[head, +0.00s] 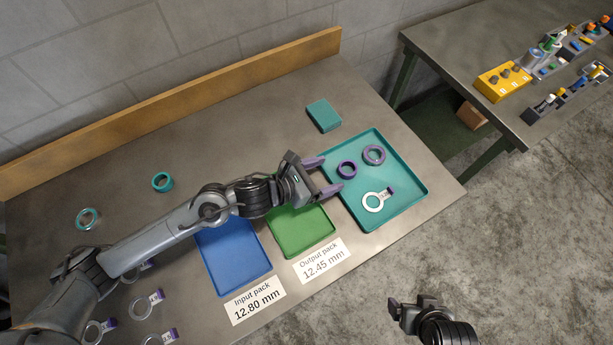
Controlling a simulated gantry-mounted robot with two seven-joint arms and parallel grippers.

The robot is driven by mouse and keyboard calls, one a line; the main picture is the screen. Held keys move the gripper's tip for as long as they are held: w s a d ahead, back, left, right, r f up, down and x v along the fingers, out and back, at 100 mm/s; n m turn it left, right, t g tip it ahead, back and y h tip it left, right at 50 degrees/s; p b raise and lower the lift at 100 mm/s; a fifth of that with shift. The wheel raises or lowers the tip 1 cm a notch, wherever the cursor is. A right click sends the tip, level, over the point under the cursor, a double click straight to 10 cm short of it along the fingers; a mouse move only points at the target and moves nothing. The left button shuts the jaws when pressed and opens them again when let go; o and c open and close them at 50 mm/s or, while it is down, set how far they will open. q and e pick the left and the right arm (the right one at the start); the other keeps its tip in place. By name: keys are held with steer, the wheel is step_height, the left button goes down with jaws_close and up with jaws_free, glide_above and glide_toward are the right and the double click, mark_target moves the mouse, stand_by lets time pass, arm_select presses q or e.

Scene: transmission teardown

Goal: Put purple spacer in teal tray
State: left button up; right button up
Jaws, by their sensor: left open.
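Also in the tray are a grey-purple ring (374,155) at the back and a silver ring with a purple-marked tag (375,201) at the front. My right gripper (391,308) is at the lower right, over the floor, away from the table; its jaw state is unclear.
A blue tray (232,258) and a green tray (304,236) stand left of the teal tray, with labels in front. A teal box (323,116) lies behind. Teal rings (162,182) and several tagged rings lie at left. Another bench (480,45) stands at upper right.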

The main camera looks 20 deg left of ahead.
arm_select(q)
steer(key=shift+v, duration=2.8)
